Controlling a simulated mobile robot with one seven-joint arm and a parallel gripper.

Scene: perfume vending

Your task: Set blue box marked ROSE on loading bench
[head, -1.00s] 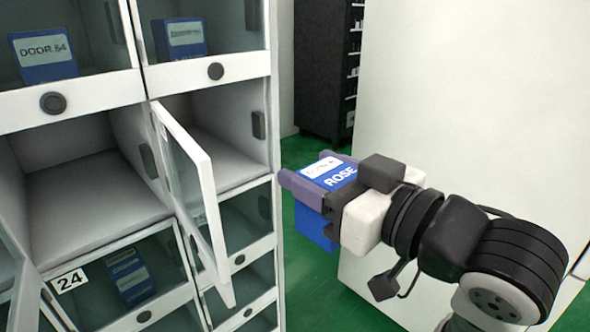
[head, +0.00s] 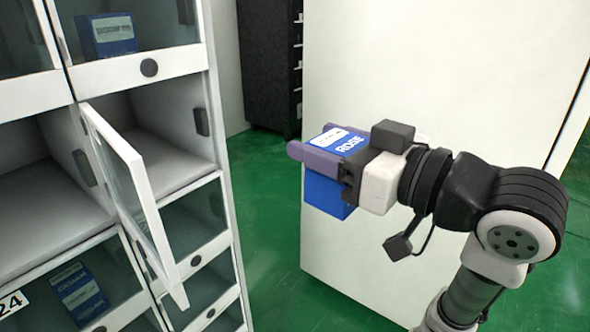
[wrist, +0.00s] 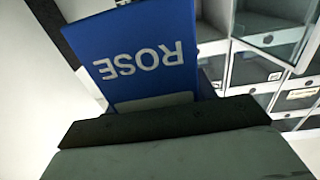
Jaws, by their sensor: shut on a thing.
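The blue box marked ROSE (head: 325,193) has a white label on top and is held in the air between the purple fingers of my gripper (head: 312,152). My gripper is shut on it. In the wrist view the box (wrist: 148,60) fills the upper middle, with ROSE upside down, behind the dark edge of my gripper. The box is clear of the locker cabinet to its left. The loading bench is not in view.
A white locker cabinet (head: 170,69) stands at left, with one glass door (head: 130,180) swung open in front of an empty compartment. Other blue boxes (head: 106,36) sit behind closed doors. A large white panel (head: 420,80) stands behind my arm. A black shelf (head: 268,65) is at the back. Green floor (head: 270,240) is free between.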

